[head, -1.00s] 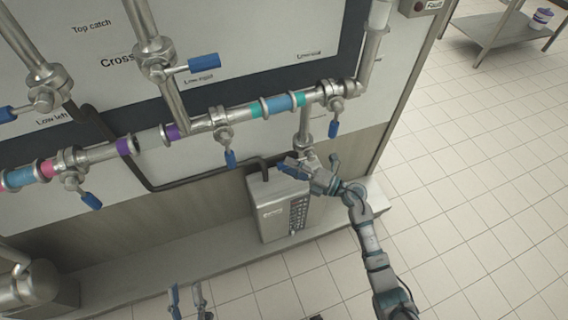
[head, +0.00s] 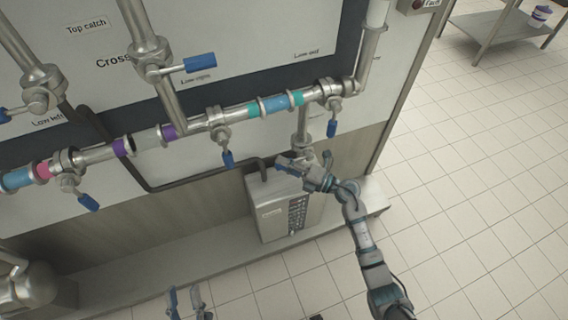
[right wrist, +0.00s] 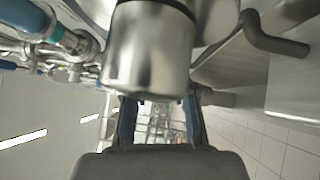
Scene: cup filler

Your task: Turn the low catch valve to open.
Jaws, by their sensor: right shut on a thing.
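Several steel valves with blue lever handles sit on the pipework. One handle (head: 332,128) hangs down near the right end of the lower pipe, another (head: 227,158) hangs at the middle, and a third (head: 88,202) at the left. I cannot read a low catch label. My right gripper (head: 306,163) is at the lower end of a short vertical steel pipe (head: 303,125), above a grey box. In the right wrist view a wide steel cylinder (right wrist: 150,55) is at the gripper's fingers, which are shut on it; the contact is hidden. My left gripper (head: 187,300) is open and empty at the bottom edge.
The grey box (head: 280,212) with a keypad stands on a low ledge (head: 150,268) under the pipes. A dark hose (head: 200,180) runs into it. A steel vessel (head: 30,285) is at the lower left.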

